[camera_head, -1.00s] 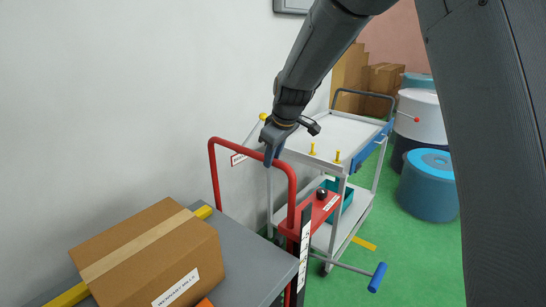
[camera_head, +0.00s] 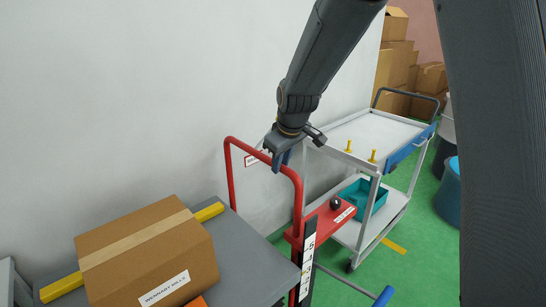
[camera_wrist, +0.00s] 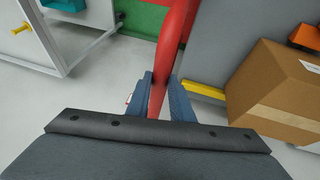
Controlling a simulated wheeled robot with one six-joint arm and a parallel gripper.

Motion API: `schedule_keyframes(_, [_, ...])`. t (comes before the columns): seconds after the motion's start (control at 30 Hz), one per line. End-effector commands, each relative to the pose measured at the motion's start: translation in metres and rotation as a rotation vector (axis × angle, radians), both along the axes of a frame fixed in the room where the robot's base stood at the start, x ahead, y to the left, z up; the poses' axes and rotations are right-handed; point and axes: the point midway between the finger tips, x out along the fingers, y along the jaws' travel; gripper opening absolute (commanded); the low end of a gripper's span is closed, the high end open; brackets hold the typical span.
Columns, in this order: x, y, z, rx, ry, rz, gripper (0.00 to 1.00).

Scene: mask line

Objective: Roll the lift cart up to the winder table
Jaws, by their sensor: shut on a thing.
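The lift cart has a red tubular handle (camera_head: 230,176) and a grey platform (camera_head: 245,253). A cardboard box (camera_head: 150,255) sits on the platform between yellow bars. My gripper (camera_head: 279,158) is shut on the top bar of the red handle. In the wrist view the handle (camera_wrist: 172,50) runs between the two blue-grey fingers (camera_wrist: 160,95). I cannot make out a winder table for certain. A white two-tier trolley (camera_head: 372,133) with yellow pegs stands just beyond the handle.
A teal bin (camera_head: 375,197) sits on the trolley's lower shelf. A white wall (camera_head: 130,90) runs close along the left. Cardboard boxes (camera_head: 398,60) and a blue drum (camera_head: 449,190) stand at the back right.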

Motion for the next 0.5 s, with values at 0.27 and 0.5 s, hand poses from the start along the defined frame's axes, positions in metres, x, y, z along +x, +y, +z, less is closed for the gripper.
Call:
schedule_keyframes(0.27, [-0.0043,-0.0027,-0.0023,0.001,0.005,-0.012,0.00])
schedule_keyframes(0.5, [-0.0043,-0.0021,-0.0023,0.000,0.005,-0.012,0.39])
